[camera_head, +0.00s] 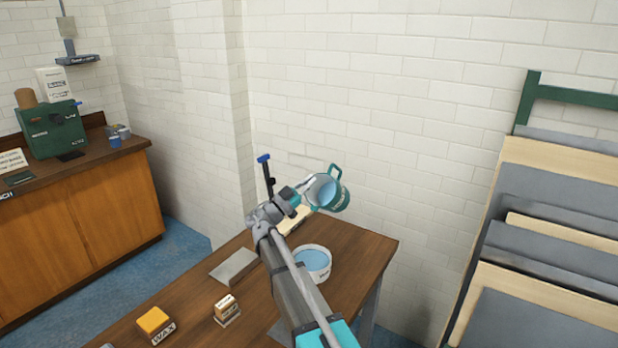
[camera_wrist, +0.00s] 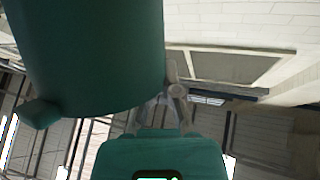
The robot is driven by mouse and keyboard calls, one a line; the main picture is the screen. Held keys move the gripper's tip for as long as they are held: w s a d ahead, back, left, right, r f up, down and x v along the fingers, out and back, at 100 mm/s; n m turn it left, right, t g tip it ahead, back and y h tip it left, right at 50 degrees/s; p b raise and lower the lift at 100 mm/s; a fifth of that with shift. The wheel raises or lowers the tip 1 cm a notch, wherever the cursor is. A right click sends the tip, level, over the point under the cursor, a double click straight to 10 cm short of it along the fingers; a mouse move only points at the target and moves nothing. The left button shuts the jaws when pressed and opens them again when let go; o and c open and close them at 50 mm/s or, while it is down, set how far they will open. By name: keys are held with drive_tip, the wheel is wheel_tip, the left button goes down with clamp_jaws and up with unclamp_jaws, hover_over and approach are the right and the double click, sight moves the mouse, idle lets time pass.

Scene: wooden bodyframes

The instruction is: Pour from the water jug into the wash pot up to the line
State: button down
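The teal water jug (camera_head: 341,198) is held in the air above the back edge of the wooden table, tilted with its open mouth facing left and towards the head camera. Pale blue water shows inside its mouth. My gripper (camera_head: 309,188) is shut on the jug at its left side. In the wrist view the jug (camera_wrist: 90,55) fills the upper left and my gripper's finger links (camera_wrist: 176,92) are beside it. The white wash pot (camera_head: 314,273) stands on the table below the jug and holds blue water. Its line cannot be made out. No falling stream is visible.
The table (camera_head: 345,243) also bears a yellow-topped wax block (camera_head: 154,322), a small wooden-topped block (camera_head: 226,309) and a grey plate (camera_head: 234,267). A white brick wall (camera_head: 400,130) is close behind the jug. A rack of panels (camera_head: 550,240) stands at right.

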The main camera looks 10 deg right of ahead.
drive_tip(key=shift+r+n+y+p, duration=0.4)
drive_tip(key=shift+r+y+p, duration=0.25)
drive_tip(key=shift+p, duration=0.45)
drive_tip(key=shift+f, duration=0.2)
drive_tip(key=shift+y+p, duration=0.25)
drive_tip(key=shift+p, duration=0.1)
drive_tip(key=shift+r+n+g+y+p, duration=0.3)
drive_tip(key=shift+r+p, duration=0.2)
drive_tip(key=shift+p, duration=0.45)
drive_tip(key=r+y+p, duration=0.1)
drive_tip(key=p, duration=0.2)
drive_tip(key=shift+n+y, duration=0.3)
drive_tip(key=shift+n, duration=0.1)
wheel_tip(320, 180, up, 3)
drive_tip(key=g+y+p, duration=0.1)
drive_tip(key=y+p, duration=0.1)
drive_tip(key=p, duration=0.4)
drive_tip(key=n+g+y+p, duration=0.1)
drive_tip(key=g+y+p, duration=0.1)
drive_tip(key=p, duration=0.4)
drive_tip(key=shift+r+n+y+p, duration=0.1)
drive_tip(key=shift+n+y+p, duration=0.2)
drive_tip(key=shift+y, duration=0.2)
